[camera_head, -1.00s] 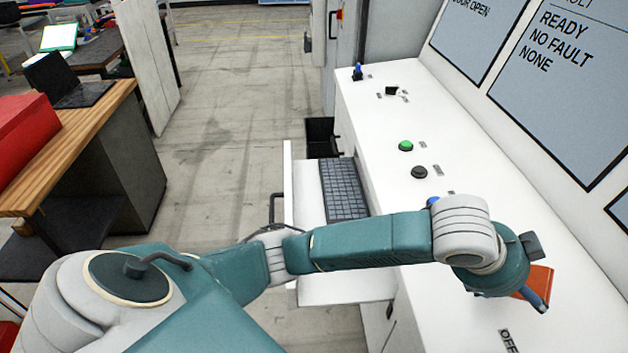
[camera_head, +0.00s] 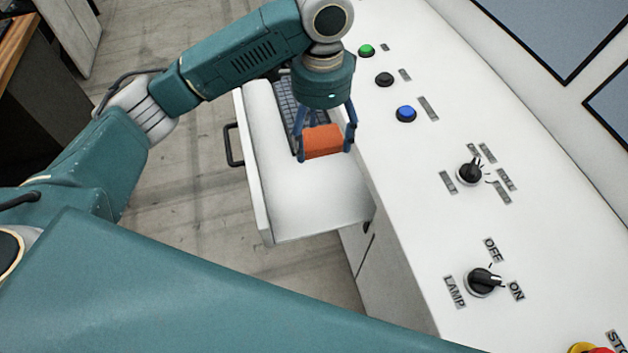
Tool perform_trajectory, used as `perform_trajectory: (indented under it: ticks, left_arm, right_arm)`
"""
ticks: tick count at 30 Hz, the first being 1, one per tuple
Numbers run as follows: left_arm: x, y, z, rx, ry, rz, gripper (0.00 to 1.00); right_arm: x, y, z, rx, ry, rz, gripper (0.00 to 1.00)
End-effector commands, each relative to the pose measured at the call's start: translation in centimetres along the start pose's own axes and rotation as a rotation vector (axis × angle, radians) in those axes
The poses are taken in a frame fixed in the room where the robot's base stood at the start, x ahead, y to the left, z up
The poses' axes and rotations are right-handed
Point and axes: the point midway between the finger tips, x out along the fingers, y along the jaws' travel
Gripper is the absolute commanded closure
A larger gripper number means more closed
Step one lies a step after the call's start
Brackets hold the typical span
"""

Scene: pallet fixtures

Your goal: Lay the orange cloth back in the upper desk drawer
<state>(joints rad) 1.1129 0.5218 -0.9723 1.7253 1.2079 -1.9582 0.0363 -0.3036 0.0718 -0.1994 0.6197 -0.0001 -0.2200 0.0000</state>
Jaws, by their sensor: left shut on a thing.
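The orange cloth (camera_head: 324,142) looks like a small folded block. My left gripper (camera_head: 326,145) is shut on it, one blue finger on each side. The upper desk drawer (camera_head: 310,208) is pulled out to the left of the white console, with a black handle (camera_head: 232,146) on its front. The cloth shows over the drawer, near its console side; I cannot tell whether it touches the drawer floor. A dark keyboard (camera_head: 288,104) lies in the drawer, partly hidden behind my left gripper. My right gripper is not in view.
The white console top (camera_head: 420,180) carries a green button (camera_head: 366,50), a black button (camera_head: 384,79), a blue button (camera_head: 406,114) and two black rotary knobs. The near part of the drawer is bare. A wooden-topped bench (camera_head: 18,42) stands at the far left.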

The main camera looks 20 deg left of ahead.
Motion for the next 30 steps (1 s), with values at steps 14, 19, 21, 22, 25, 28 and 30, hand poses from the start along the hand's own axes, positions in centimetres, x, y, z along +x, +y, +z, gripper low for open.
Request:
perform_trajectory:
  ticks: [14,19,21,22,25,28,30]
  left_arm:
    - [11.6,0.0,0.1,0.000,-0.002,0.001,0.47]
    - [13.1,0.0,0.0,0.000,-0.001,0.000,0.47]
    - [13.9,0.1,0.0,0.001,-0.001,0.001,0.47]
    - [14.3,0.1,0.1,0.001,-0.002,0.001,0.47]
    - [15.9,0.0,0.1,-0.001,-0.002,0.001,0.47]
    - [16.9,0.0,0.0,0.000,0.000,-0.001,0.47]
    - [17.2,0.0,0.0,0.002,0.000,-0.001,0.47]
  right_arm:
    - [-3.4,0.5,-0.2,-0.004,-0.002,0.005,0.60]
    - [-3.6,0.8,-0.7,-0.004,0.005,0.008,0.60]
    - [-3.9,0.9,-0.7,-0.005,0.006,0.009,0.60]
    - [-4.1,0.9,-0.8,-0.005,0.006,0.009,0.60]
    - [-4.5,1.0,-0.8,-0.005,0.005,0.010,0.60]
    - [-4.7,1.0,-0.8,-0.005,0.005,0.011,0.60]
    - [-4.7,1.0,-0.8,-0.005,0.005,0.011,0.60]
